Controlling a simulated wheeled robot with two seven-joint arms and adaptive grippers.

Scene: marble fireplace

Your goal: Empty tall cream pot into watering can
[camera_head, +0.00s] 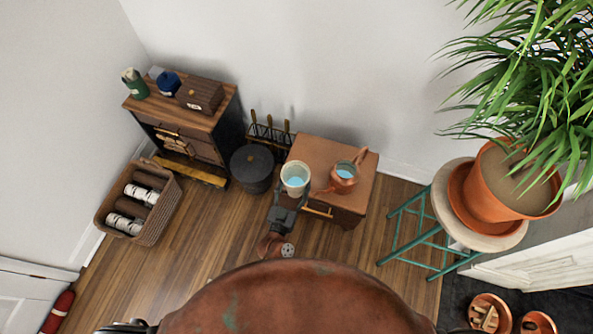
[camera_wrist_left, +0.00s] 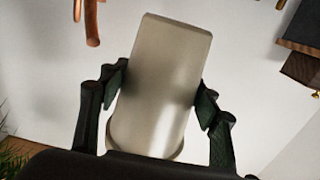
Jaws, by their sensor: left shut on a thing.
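The tall cream pot (camera_head: 304,187) holds pale blue liquid and is seen from above in the head view. My left gripper (camera_head: 288,204) is shut on it from the near side. In the left wrist view the pot (camera_wrist_left: 160,70) stands between the two dark fingers of my left gripper (camera_wrist_left: 162,92). The copper watering can (camera_head: 343,184) sits on the small brown cabinet, just right of the pot, with blue liquid showing in its opening. Part of the can (camera_wrist_left: 92,25) shows at the top left of the wrist view. My right gripper is not in view.
The brown cabinet (camera_head: 312,151) stands against the wall. A dark lidded bucket (camera_head: 252,170) and a rack of fire tools (camera_head: 270,130) are left of it. A stool (camera_head: 448,222) with a large potted plant (camera_head: 497,193) is right. Bare wooden floor (camera_head: 215,235) lies in front.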

